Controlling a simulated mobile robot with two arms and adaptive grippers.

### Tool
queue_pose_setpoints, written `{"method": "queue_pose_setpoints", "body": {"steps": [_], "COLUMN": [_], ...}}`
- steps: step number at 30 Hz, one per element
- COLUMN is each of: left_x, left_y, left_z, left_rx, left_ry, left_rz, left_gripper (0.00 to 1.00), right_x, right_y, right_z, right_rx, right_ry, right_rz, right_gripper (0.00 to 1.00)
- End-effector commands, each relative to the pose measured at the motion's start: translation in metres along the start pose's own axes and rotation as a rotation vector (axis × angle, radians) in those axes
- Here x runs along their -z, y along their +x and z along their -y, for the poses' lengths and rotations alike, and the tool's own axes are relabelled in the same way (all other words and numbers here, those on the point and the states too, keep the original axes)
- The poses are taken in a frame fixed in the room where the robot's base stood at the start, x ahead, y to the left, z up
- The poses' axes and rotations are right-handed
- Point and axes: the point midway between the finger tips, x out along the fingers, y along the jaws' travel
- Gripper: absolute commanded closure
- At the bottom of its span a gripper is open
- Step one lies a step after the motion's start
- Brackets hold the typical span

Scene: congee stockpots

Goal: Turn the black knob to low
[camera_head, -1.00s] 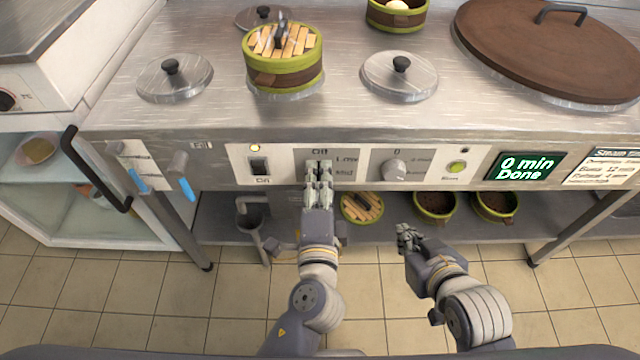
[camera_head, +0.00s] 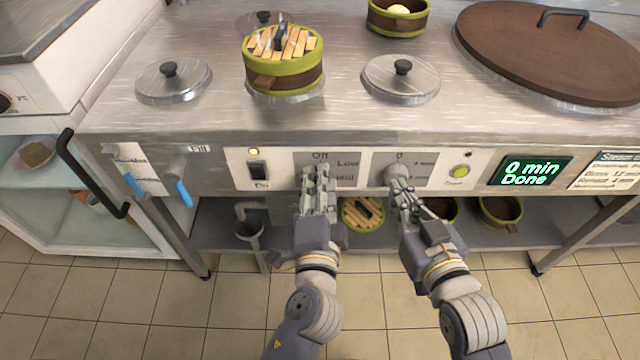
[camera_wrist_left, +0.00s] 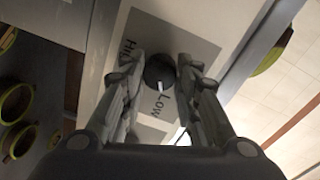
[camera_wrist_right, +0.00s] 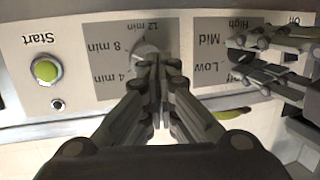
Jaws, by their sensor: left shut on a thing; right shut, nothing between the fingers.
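The black knob (camera_wrist_left: 160,70) shows in the left wrist view between my left fingers, on a grey plate. Its white pointer is towards the word Low; Hi is also readable at the left. In the head view my left gripper (camera_head: 318,174) covers the knob; it is shut on it. My right gripper (camera_head: 396,188) is shut and empty, with its fingertips at the grey timer knob (camera_head: 397,172). The right wrist view also shows this timer knob (camera_wrist_right: 146,50) just beyond the fingertips, with touch unclear. My left gripper (camera_wrist_right: 268,58) stands close beside it there.
The panel also has a black switch (camera_head: 258,170), a green start button (camera_head: 460,171) and a display (camera_head: 529,172) reading 0 min Done. Blue-handled taps (camera_head: 183,190) are at the left. A steamer basket (camera_head: 284,75) stands on the counter. Baskets (camera_head: 362,214) sit on the shelf below.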

Motion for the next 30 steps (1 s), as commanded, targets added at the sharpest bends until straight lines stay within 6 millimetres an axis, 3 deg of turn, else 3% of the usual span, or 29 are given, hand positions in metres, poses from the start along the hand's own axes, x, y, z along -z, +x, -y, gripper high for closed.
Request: {"method": "queue_pose_setpoints", "body": {"steps": [2, 3, 6, 20, 30], "left_x": [-0.002, -0.002, -0.002, -0.001, -0.001], "left_y": [0.0, 0.0, 0.0, -0.009, -0.073], "left_z": [0.0, 0.0, 0.0, -0.001, -0.002], "left_rx": [0.0, 0.0, 0.0, -0.002, -0.005], "left_ry": [0.002, 0.002, 0.002, 0.002, 0.003], "left_rz": [0.005, 0.006, 0.005, 0.002, 0.001], "left_gripper": [0.95, 0.69, 0.5, 0.5, 0.5], "right_x": [0.0, 0.0, 0.0, 0.0, 0.0], "right_y": [0.0, 0.0, 0.0, 0.0, 0.0], "right_z": [0.0, 0.0, 0.0, 0.0, 0.0], "right_rx": [0.0, 0.0, -0.001, 0.001, 0.0], "right_ry": [0.0, 0.0, 0.0, 0.0, 0.0], "right_rz": [0.001, 0.001, 0.001, 0.001, 0.002], "right_gripper": [1.0, 1.0, 1.0, 1.0, 1.0]}}
